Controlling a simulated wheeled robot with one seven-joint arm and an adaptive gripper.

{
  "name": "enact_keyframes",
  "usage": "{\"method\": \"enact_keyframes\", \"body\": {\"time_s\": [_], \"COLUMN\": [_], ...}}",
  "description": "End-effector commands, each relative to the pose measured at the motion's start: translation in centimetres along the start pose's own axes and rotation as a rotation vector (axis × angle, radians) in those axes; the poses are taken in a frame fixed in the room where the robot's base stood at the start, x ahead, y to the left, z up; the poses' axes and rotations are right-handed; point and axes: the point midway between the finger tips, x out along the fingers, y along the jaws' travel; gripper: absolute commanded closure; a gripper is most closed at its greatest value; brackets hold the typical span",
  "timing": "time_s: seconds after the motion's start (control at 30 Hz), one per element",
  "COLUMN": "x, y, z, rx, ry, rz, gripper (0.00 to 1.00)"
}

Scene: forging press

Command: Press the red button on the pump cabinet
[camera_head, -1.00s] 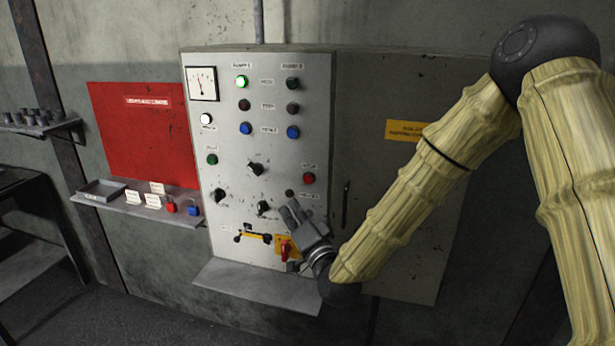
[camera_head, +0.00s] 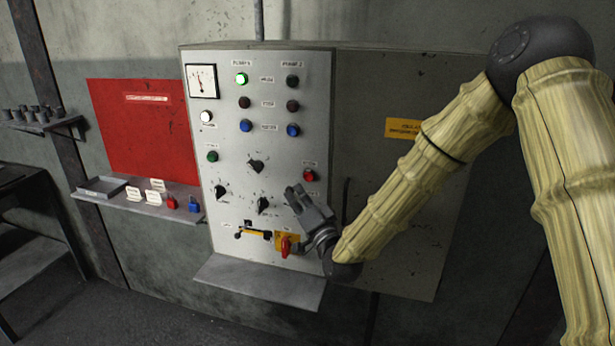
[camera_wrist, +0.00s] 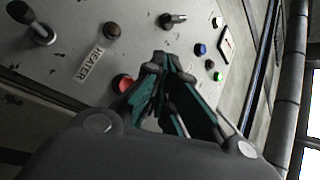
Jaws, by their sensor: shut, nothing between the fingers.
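The pump cabinet (camera_head: 230,160) is a grey upright panel with rows of lamps, buttons and knobs. Its bright red button (camera_head: 308,175) sits at the right of the panel, under a small label. The red button also shows in the wrist view (camera_wrist: 122,83), partly covered by my gripper's finger. My gripper (camera_head: 293,189) is shut and empty, in front of the panel, just below and left of the red button in the head view. A gap shows between them there; their distance in depth I cannot tell.
A dark button (camera_wrist: 112,30) sits near the HEATER label (camera_wrist: 89,64). A red switch handle (camera_head: 285,246) on a yellow plate lies below my gripper. Black knobs (camera_head: 256,166) stick out nearby. A ledge (camera_head: 260,282) juts out under the cabinet. A shelf with padlocks (camera_head: 172,202) is left.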

Motion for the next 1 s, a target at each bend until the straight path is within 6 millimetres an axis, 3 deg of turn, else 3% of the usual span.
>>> {"method": "enact_keyframes", "body": {"time_s": [0.43,1.0], "x": [2.7,3.0], "y": [2.0,2.2], "z": [-2.0,-2.2], "rx": [0.0,0.0], "ry": [0.0,0.0], "rz": [0.0,0.0], "gripper": [1.0,1.0]}}
